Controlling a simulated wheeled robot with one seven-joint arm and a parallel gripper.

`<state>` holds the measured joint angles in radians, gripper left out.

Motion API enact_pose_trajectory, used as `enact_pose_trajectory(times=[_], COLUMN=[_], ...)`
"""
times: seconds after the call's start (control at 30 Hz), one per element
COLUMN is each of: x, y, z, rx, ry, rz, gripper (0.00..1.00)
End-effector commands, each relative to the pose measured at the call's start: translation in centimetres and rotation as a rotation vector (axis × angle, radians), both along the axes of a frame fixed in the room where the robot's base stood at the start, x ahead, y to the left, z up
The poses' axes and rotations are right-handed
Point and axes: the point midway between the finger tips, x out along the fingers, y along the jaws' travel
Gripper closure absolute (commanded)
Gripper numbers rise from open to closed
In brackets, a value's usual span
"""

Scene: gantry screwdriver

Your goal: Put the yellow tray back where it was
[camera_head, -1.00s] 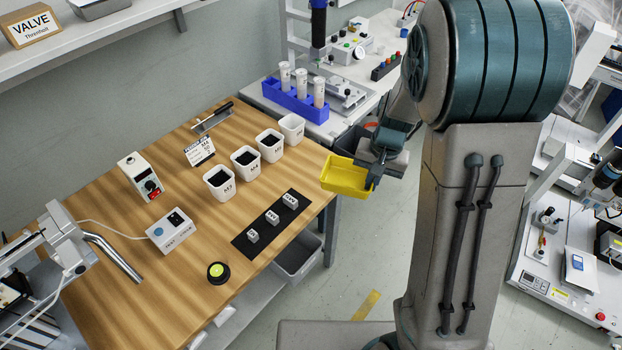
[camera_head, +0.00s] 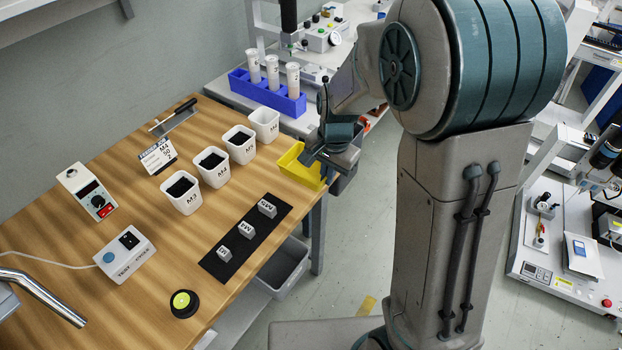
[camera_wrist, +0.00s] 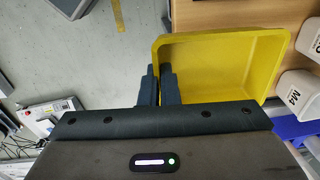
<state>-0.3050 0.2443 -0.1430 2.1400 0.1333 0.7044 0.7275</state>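The yellow tray (camera_head: 297,166) is at the right edge of the wooden table, just in front of the rearmost white bin. My gripper (camera_head: 326,172) is at the tray's right end and hides part of it. In the wrist view my gripper's fingers (camera_wrist: 159,84) stand on either side of one wall of the yellow tray (camera_wrist: 232,62), shut on it. The tray looks empty and roughly level. I cannot tell whether its base touches the table.
Several white bins (camera_head: 213,168) stand in a row on the wooden table (camera_head: 120,190). A black mat (camera_head: 268,232) with labelled grey blocks lies in front. A blue rack (camera_head: 262,93) with tubes stands on the bench behind. A grey bin (camera_head: 284,268) is below the table edge.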

Motion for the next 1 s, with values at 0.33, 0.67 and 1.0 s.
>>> enact_pose_trajectory(times=[0.33, 0.67, 1.0], x=[4.5, 4.8, 4.9], y=[2.8, 3.1, 3.1], z=[-3.2, -5.9, -7.5], rx=[0.0, 0.0, 0.0], ry=[0.0, 0.002, -0.001], rz=[-0.002, -0.004, -0.003], gripper=[1.0, 1.0, 1.0])
